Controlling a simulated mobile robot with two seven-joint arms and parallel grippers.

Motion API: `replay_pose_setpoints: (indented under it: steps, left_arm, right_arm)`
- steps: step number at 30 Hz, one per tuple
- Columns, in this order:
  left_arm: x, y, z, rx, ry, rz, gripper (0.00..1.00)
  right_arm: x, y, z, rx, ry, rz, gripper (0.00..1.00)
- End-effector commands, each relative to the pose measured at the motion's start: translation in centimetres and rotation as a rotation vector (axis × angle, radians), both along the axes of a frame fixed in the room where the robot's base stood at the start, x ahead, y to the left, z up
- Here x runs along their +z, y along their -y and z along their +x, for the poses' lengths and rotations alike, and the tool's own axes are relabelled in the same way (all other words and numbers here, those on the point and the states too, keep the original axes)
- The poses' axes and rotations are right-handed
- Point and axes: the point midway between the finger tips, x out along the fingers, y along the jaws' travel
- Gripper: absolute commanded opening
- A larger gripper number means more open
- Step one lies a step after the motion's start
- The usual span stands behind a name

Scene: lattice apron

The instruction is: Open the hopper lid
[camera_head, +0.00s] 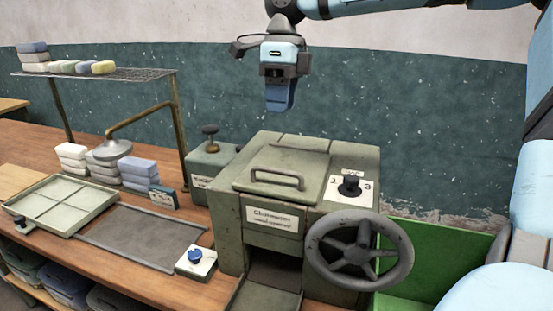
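The hopper lid (284,161) is a grey-green panel on top of the grey-green machine (231,229). It looks closed. Its bar handle (277,178) runs along the front part of the lid. My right gripper (280,104) hangs pointing down, above and behind the lid, clear of the handle. Its blue fingers look close together, seen edge on, so I cannot tell whether they are open or shut. I see nothing held in it. My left gripper is out of view.
A handwheel (361,251) stands at the machine's front right, below a black knob (350,186). A wire rack (112,75), soap-like bars (139,172) and a divided tray (66,205) are at left. A green bin (437,262) is at right. The air above the lid is clear.

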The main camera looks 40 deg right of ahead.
Motion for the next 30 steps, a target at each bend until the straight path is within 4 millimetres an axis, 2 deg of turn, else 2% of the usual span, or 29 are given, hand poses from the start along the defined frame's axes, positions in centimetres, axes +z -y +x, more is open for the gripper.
replay_pose_setpoints:
  steps: [9, 15, 21, 29, 30]
  left_arm:
    - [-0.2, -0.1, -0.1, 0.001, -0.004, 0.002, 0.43]
    - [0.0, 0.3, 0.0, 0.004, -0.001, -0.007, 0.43]
    - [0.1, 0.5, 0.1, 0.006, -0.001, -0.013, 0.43]
    - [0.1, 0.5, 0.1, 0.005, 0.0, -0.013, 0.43]
    - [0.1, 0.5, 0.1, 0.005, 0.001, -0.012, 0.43]
  right_arm:
    - [-6.9, -1.2, -0.7, 0.0, -0.006, 0.003, 0.38]
    - [-9.9, -1.8, -1.0, -0.001, -0.003, 0.002, 0.38]
    - [-11.3, -2.0, -1.1, -0.002, -0.001, 0.002, 0.38]
    - [-11.5, -2.1, -1.1, -0.002, 0.0, 0.002, 0.38]
    - [-11.4, -2.1, -1.1, -0.002, 0.0, 0.002, 0.36]
